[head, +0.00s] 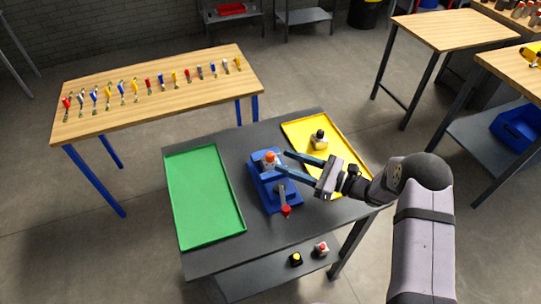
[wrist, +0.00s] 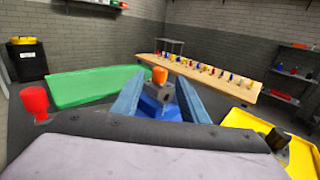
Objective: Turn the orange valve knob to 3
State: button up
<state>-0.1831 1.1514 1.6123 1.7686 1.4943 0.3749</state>
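The orange valve knob (head: 270,156) stands on a grey valve body (head: 269,166) at the back of a blue vise-like fixture (head: 266,186) in the head view. In the wrist view the orange knob (wrist: 160,75) shows between and beyond the two blue fingertips. My gripper (head: 281,161) is open, its fingers pointing left at the knob from the right. A gap shows on both sides of the knob in the wrist view; I cannot tell whether the tips reach around it. No scale or number 3 is readable, so the knob's setting cannot be told.
The fixture's lever with a red end (head: 286,211) sticks out in front; its red ball (wrist: 35,100) shows left in the wrist view. A green tray (head: 241,222) lies left, empty. A yellow tray (head: 300,122) at right holds a black-topped part (head: 319,139).

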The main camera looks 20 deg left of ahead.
aim_at(274, 157)
jog(key=shift+w+a+p, duration=0.1)
jog(key=shift+a+p, duration=0.9)
jog(key=shift+a, duration=2.2)
grip_shut()
